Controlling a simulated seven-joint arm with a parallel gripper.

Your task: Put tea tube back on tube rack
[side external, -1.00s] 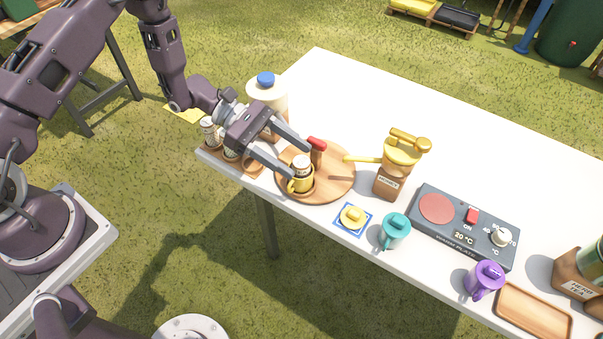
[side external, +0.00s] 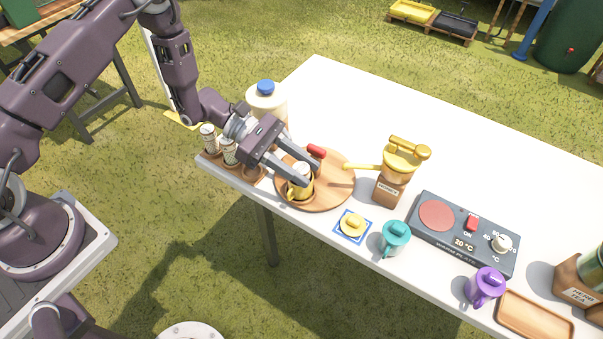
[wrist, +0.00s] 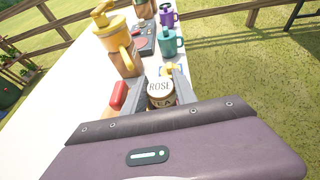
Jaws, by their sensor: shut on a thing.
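The tea tube (side external: 300,169), with a pale lid, stands in the yellow mug (side external: 298,189) on the round wooden board. In the wrist view its round top (wrist: 160,87) reads "ROSE" and sits between my fingers. My gripper (side external: 311,168) is shut on the tube, low over the mug. The fingers partly hide the tube and the mug. The wooden tube rack (side external: 211,167) is at the left end of the table, with two other tubes (side external: 209,138) (side external: 229,151) standing in it. The rack's end nearest my gripper shows an empty place.
The round board (side external: 342,188) also holds a red-handled item (side external: 316,151) close beside my fingers. A blue-capped jug (side external: 266,103) stands behind the gripper. A yellow pot on a wooden stand (side external: 390,188), a yellow lid, a teal mug (side external: 395,239) and a warm plate lie to the right.

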